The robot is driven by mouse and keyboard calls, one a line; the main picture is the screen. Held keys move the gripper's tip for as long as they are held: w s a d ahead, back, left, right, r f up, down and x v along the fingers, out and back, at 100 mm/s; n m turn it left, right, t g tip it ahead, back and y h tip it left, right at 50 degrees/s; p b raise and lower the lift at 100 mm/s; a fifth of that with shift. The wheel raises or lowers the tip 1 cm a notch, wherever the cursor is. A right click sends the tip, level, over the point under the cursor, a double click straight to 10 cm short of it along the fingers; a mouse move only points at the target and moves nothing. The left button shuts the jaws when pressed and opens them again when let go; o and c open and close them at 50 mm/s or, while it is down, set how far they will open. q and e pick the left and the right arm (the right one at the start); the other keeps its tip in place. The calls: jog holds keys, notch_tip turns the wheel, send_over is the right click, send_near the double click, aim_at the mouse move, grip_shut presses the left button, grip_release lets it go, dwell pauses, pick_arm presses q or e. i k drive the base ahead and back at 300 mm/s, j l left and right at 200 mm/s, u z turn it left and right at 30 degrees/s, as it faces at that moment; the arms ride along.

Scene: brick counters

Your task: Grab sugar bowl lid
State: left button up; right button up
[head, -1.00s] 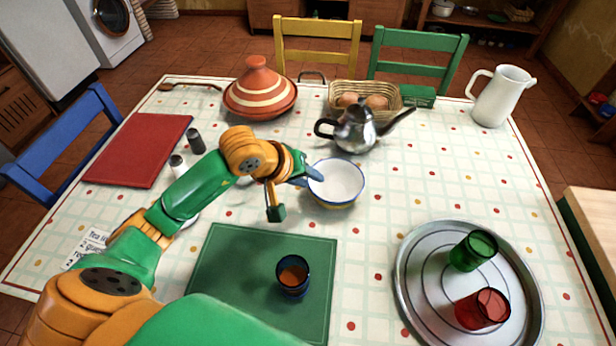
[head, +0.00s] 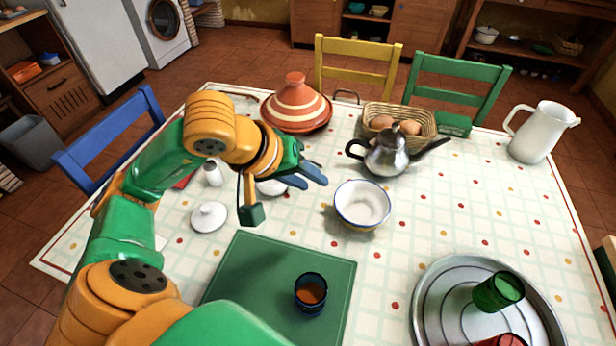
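A small white lid with a round knob (head: 209,216) lies on the checked tablecloth, left of the green mat; I take it for the sugar bowl lid. A second white piece (head: 271,188) shows behind my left gripper, mostly hidden, so I cannot tell what it is. My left gripper (head: 307,180) has blue fingers, held apart with nothing between them. It is above the table, to the right of the lid and left of the white bowl with a blue rim (head: 362,206). My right gripper is out of view.
A dark blue glass (head: 310,294) stands on the green mat (head: 240,275). A white shaker (head: 213,173) is beyond the lid. A metal teapot (head: 388,153), a striped tagine (head: 296,105) and a bread basket (head: 422,119) are at the back. A metal tray (head: 435,285) is at right.

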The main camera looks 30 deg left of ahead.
aim_at(209, 217)
jog(key=k, duration=1.5)
